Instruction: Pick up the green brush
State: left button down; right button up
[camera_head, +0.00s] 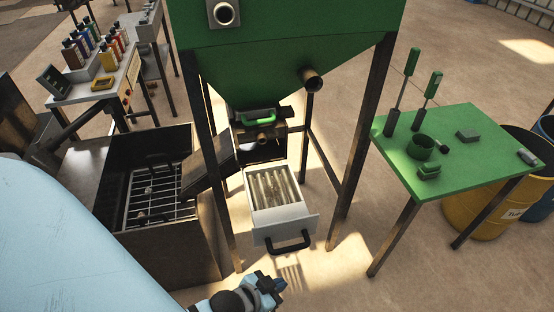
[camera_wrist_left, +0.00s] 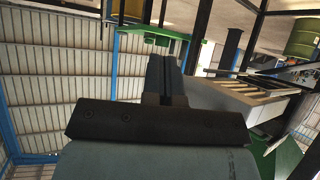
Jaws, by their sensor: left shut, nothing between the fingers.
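The green table (camera_head: 475,160) stands at the right in the head view. Two upright tools with green handles, one at the left (camera_head: 407,80) and one beside it (camera_head: 430,95), have dark thick lower ends. A small green block-like piece (camera_head: 429,172) lies near the table's front left edge. I cannot tell for sure which of these is the green brush. My left gripper (camera_head: 275,284) is at the bottom middle, below the drawer and well apart from the table. Its fingers (camera_wrist_left: 166,72) are together and empty in the left wrist view. My right gripper is not in view.
A white drawer (camera_head: 286,228) with a black handle sticks out under the green hopper (camera_head: 290,55). Dark legs stand between it and the table. A dark box with a grate (camera_head: 160,240) is at left. A green cup (camera_head: 421,147) and a grey block (camera_head: 468,136) share the table.

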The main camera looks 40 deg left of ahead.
aim_at(429, 170)
jog(key=u, duration=0.45)
jog(key=i+l+u, duration=0.15)
jog(key=u, duration=0.15)
jog(key=i+l+u, duration=0.1)
jog(key=l+u, duration=0.2)
jog(key=i+l+u, duration=0.1)
jog(key=l+u, duration=0.35)
jog(key=l, duration=0.45)
jog(key=i+l+u, duration=0.15)
jog(key=l, duration=1.45)
jog(key=i, duration=0.1)
